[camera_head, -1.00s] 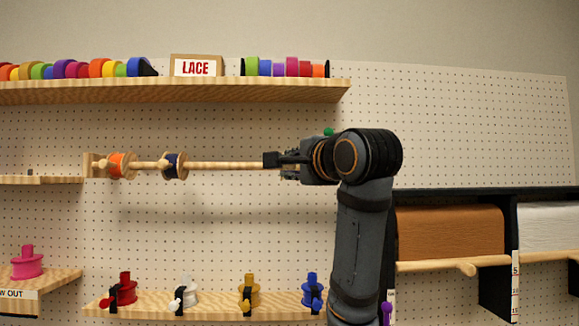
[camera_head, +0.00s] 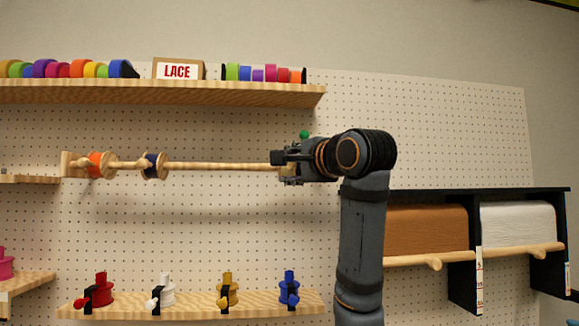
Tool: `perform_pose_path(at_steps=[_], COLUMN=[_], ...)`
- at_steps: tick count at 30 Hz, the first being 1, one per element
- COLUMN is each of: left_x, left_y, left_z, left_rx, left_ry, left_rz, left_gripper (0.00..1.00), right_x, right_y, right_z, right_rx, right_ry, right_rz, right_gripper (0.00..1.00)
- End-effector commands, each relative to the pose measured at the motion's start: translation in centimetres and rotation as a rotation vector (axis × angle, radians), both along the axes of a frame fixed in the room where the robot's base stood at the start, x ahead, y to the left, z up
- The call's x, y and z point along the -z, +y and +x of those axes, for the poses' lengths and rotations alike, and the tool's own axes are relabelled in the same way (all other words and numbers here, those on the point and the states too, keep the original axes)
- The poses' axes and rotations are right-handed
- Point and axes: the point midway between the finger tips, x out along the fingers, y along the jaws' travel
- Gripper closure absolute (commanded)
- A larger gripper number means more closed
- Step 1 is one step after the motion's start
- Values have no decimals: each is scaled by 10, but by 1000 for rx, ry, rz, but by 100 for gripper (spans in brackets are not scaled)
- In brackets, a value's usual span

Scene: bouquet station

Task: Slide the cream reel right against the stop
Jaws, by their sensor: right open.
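A horizontal wooden rod (camera_head: 215,166) runs along the pegboard. An orange reel (camera_head: 97,164) and a navy reel (camera_head: 153,165), both with wooden flanges, sit on its left part. I cannot make out a cream reel or the stop; the rod's right end is hidden behind my right gripper. My right gripper (camera_head: 282,168) is open, around or just in front of the right part of the rod, with its fingers pointing left. A small pale wooden patch shows between the fingers, but I cannot tell what it is. My left gripper is out of view.
A shelf (camera_head: 200,92) with ribbon rolls and a LACE box (camera_head: 178,69) is above the rod. A lower shelf (camera_head: 200,306) holds several coloured spools. Brown (camera_head: 425,228) and white (camera_head: 517,223) paper rolls are at the right. The rod between navy reel and gripper is bare.

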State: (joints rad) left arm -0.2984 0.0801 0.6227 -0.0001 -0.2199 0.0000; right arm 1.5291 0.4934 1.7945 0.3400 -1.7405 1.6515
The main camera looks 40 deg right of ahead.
Motion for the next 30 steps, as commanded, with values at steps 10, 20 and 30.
perform_pose_path(at_steps=[10, 20, 30], left_x=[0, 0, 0], left_y=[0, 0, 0], left_z=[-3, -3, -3], left_rx=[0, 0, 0], left_ry=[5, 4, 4], left_rz=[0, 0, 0], left_gripper=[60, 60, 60], right_x=[-1, 0, 0], right_y=[6, 12, 12], right_z=[-44, -74, -74], right_rx=[2, 0, 0], right_ry=[-4, 0, 0], right_rz=[-2, 0, 0], right_gripper=[57, 57, 57])
